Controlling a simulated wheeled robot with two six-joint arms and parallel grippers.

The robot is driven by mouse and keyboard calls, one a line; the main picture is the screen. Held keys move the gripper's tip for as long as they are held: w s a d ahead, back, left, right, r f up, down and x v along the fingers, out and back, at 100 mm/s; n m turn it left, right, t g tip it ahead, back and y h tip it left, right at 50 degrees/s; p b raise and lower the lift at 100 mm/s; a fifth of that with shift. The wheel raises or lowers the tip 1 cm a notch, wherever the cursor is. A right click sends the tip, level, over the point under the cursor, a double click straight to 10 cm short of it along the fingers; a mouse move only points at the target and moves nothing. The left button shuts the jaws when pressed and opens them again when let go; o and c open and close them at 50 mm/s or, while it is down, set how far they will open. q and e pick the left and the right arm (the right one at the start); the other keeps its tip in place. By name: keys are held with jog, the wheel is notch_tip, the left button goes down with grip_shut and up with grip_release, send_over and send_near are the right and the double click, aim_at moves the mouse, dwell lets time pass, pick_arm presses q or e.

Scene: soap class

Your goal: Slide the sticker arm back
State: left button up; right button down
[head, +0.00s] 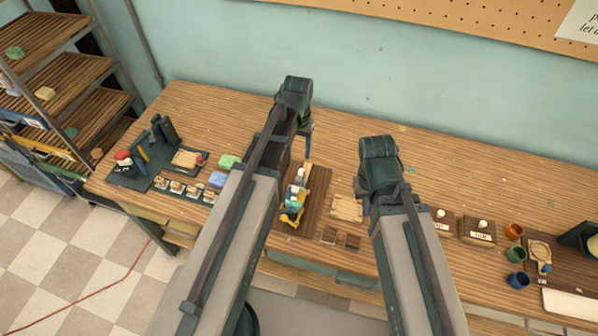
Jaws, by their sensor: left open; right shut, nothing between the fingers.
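A dark wooden board (318,205) lies mid-table between my two arms. On it sits a small device with a yellow and blue part (291,216) and white and teal pieces above it; I cannot tell for sure which part is the sticker arm. My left gripper (307,143) is open, pointing down above the back of the board, mostly hidden behind its own wrist. My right gripper (366,205) is shut and empty, to the right of the board near a pale wooden piece (346,208); its fingertips are hardly visible.
Green and blue soaps (217,180) and a dark stand (150,150) are on the left. Labelled blocks (478,229) and orange, green and blue cups (514,231) are on the right. The back strip of the table (220,108) is mostly clear before the wall.

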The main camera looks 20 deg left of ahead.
aim_at(298, 179)
pick_arm(q)
notch_tip(298, 179, down, 14)
jog(key=b, duration=1.4)
pick_arm(e)
notch_tip(298, 179, down, 14)
pick_arm(q)
jog(key=shift+s+r, duration=0.1)
pick_arm(e)
jog(key=shift+r, duration=0.1)
pick_arm(q)
grip_shut()
